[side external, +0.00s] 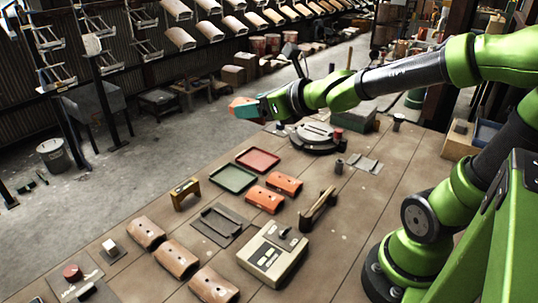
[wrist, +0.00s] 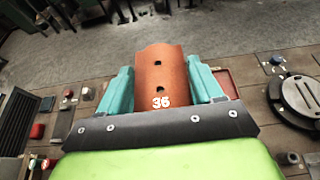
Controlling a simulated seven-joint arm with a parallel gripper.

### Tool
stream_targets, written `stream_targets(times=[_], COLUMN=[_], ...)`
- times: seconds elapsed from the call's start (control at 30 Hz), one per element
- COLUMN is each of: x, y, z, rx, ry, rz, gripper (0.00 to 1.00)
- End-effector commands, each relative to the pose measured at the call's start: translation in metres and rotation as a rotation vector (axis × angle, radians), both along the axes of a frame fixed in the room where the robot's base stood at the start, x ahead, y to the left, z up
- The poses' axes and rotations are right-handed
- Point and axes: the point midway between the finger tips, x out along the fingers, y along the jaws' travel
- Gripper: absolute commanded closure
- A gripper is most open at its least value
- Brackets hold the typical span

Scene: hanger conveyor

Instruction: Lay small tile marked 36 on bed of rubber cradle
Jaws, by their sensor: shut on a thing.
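The small orange-brown curved tile marked 36 (wrist: 163,70) is between the teal fingers of my gripper (wrist: 163,84), which is shut on it. The white number faces the wrist camera at the tile's near end. In the side view, my gripper (side external: 246,108) holds the tile (side external: 237,102) in the air, beyond the table's far edge from that camera. A dark, flat holder with raised bars (side external: 222,224) lies on the table, apart from the tile. I cannot tell for sure whether it is the rubber cradle.
Green tray (side external: 232,179), red tray (side external: 258,159), orange tiles (side external: 283,183), brown tiles (side external: 177,259) and a control box (side external: 272,254) occupy the table. A wooden stand (side external: 318,208) and round turntable (side external: 315,138) rise above it. Empty hangers (side external: 126,57) hang at left.

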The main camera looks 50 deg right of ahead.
Motion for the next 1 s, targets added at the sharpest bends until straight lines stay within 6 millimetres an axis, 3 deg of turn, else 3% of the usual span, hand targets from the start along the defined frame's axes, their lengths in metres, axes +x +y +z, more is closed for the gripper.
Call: stream_targets(times=[0.17,0.57,0.77,1.0], x=[0.001,0.011,0.016,0.009], y=[-0.005,-0.052,-0.088,-0.154], z=[-0.006,-0.055,-0.094,-0.159], rx=[0.003,0.015,0.012,0.005], ry=[0.002,0.006,0.010,0.013], rz=[-0.012,-0.090,-0.117,-0.147], gripper=[0.67,0.67,0.67,0.67])
